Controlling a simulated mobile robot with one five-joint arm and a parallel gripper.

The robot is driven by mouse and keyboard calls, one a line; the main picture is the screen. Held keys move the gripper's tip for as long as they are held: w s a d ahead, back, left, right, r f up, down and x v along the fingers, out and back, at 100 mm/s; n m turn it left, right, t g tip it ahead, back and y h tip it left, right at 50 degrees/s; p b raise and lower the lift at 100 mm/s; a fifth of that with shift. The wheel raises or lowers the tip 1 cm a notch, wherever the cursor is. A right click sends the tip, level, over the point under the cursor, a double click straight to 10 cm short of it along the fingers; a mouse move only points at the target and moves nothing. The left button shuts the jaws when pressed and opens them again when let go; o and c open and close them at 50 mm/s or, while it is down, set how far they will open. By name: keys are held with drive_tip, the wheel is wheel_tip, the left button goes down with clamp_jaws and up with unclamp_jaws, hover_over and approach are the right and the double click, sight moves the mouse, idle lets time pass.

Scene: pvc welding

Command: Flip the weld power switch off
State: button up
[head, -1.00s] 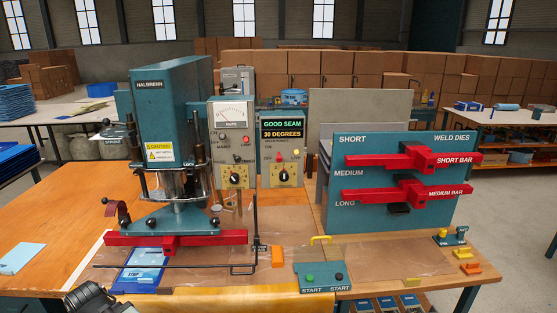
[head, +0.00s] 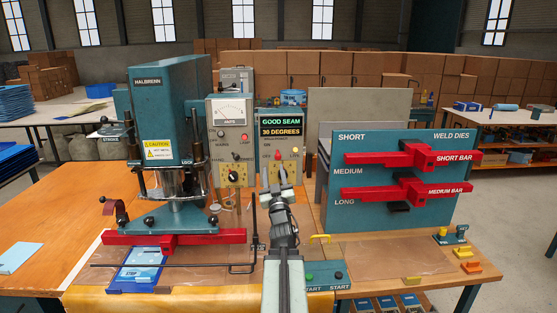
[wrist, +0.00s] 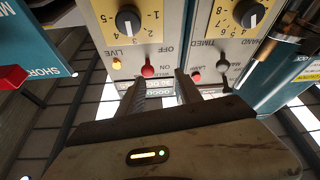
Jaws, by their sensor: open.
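The weld power switch (head: 277,154) is a small red-tipped lever on the grey control box under the green "GOOD SEAM" and "30 DEGREES" display. In the wrist view, which is upside down, its red knob (wrist: 148,71) shows close to the ON label, with OFF farther along and a yellow LIVE lamp (wrist: 116,64) beside it. My gripper (head: 284,170) is open, with its tips just in front of the box at the switch. In the wrist view the red knob lies between and just beyond the two fingertips (wrist: 160,82). I cannot tell whether they touch it.
The AMPS meter box (head: 230,130) stands close on the left, with a selector knob and toggles. The blue-green welding press (head: 172,110) is farther left. The weld dies rack (head: 390,180) with red bars stands right. A START button box (head: 322,275) sits in front.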

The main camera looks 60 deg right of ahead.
sight(278, 157)
drive_tip(key=shift+g, duration=0.3)
drive_tip(key=w+d+r+p, duration=0.1)
drive_tip(key=d, duration=0.1)
drive_tip(key=d+r+p, duration=0.1)
drive_tip(key=d, duration=0.1)
drive_tip(key=w+d+r+p, duration=0.1)
drive_tip(key=d, duration=0.2)
drive_tip(key=shift+w, duration=0.35)
drive_tip(key=shift+f, duration=0.1)
clamp_jaws()
drive_tip(key=shift+f, duration=0.15)
